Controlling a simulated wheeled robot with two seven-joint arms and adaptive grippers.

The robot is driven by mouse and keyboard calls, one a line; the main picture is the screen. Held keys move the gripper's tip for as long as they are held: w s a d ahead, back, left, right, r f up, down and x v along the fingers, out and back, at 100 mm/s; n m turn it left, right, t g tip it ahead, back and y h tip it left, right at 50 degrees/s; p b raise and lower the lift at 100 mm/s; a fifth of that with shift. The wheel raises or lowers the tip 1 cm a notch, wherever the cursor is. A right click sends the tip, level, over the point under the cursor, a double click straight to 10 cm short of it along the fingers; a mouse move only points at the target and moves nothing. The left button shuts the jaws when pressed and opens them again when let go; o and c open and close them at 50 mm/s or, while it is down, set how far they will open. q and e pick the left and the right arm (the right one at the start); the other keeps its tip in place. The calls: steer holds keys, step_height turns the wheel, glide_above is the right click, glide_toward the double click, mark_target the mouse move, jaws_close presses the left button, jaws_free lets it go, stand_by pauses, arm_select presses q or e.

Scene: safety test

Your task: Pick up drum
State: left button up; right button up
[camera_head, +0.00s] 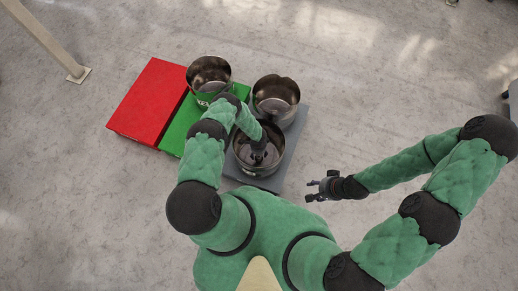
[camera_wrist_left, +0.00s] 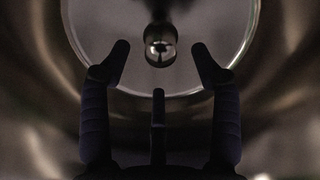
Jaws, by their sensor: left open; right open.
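Three open metal drums stand together in the head view. The nearest drum (camera_head: 274,141) stands on a grey platform. A second drum (camera_head: 276,98) is behind it to the right, and a third drum (camera_head: 209,75) with a green band is at the back left. My left gripper (camera_head: 258,157) reaches down into the nearest drum. In the left wrist view it is open, its fingers spread on either side of a small round shiny knob (camera_wrist_left: 160,45) on the drum's pale round bottom. I cannot tell whether they touch. My right gripper (camera_head: 313,190) is open and empty, right of the platform.
A red platform (camera_head: 148,100) and a green platform (camera_head: 178,132) lie left of the grey platform (camera_head: 292,143). A beige post (camera_head: 45,40) stands at the upper left. A dark object shows at the right edge.

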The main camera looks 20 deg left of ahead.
arm_select(q)
steer(key=shift+f+b, duration=1.4)
steer(key=shift+f, duration=1)
jaws_close()
steer(key=shift+w, duration=0.1)
